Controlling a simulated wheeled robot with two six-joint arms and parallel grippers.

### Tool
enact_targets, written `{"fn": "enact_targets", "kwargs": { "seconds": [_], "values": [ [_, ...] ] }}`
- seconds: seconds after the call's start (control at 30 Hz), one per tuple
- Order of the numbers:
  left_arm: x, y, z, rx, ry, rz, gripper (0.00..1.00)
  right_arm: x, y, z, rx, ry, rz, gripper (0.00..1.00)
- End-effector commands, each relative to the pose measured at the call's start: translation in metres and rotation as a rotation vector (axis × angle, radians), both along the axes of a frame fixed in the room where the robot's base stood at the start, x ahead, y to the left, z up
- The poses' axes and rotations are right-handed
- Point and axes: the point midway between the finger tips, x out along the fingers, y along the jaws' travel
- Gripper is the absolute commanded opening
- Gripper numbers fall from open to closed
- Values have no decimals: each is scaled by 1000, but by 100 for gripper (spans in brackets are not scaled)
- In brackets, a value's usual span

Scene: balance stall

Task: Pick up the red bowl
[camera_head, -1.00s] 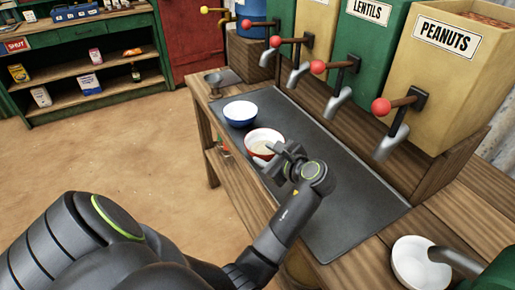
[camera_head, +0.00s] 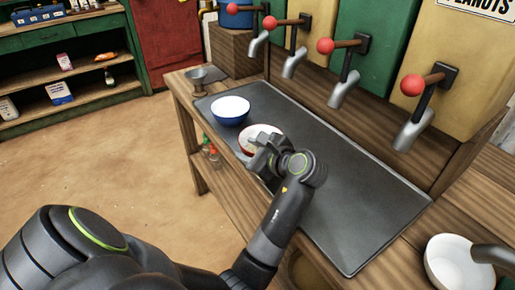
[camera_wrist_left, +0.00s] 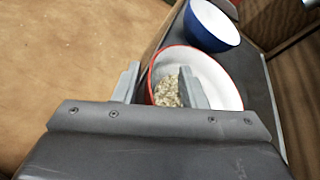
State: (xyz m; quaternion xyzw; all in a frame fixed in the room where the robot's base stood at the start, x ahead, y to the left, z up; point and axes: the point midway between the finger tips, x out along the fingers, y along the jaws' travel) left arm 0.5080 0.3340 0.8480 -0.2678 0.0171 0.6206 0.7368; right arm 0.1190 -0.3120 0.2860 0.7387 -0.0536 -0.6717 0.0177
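The red bowl (camera_head: 246,141), red outside and white inside, stands on the dark counter mat (camera_head: 350,215). In the left wrist view the red bowl (camera_wrist_left: 225,82) holds some pale grain (camera_wrist_left: 167,92). My left gripper (camera_head: 258,150) is at the bowl's near side and hides part of it in the head view. In the left wrist view the left gripper (camera_wrist_left: 158,80) has its fingers apart, one outside the rim and one over the inside. I cannot tell whether either finger touches the bowl. My right gripper is in neither view.
A blue bowl (camera_head: 230,112) stands just beyond the red one. A white bowl (camera_head: 455,265) is at the lower right. Dispensers with red-knobbed levers and metal spouts (camera_head: 343,90) line the back. The mat's right part is clear.

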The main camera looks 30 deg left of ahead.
Motion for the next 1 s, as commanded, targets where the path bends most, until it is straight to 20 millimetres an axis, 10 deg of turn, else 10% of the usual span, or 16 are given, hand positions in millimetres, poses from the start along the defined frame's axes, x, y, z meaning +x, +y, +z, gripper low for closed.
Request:
{"fn": "enact_targets", "kwargs": {
  "seconds": [0.27,0.53,1.0],
  "values": [
    [0,0,0,-1,1,0,36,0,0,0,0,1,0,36],
    [-1,0,0,-1,2,1,1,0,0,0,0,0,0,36],
    [0,0,19,-1,-1,2,0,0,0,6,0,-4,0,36]
  ]
}}
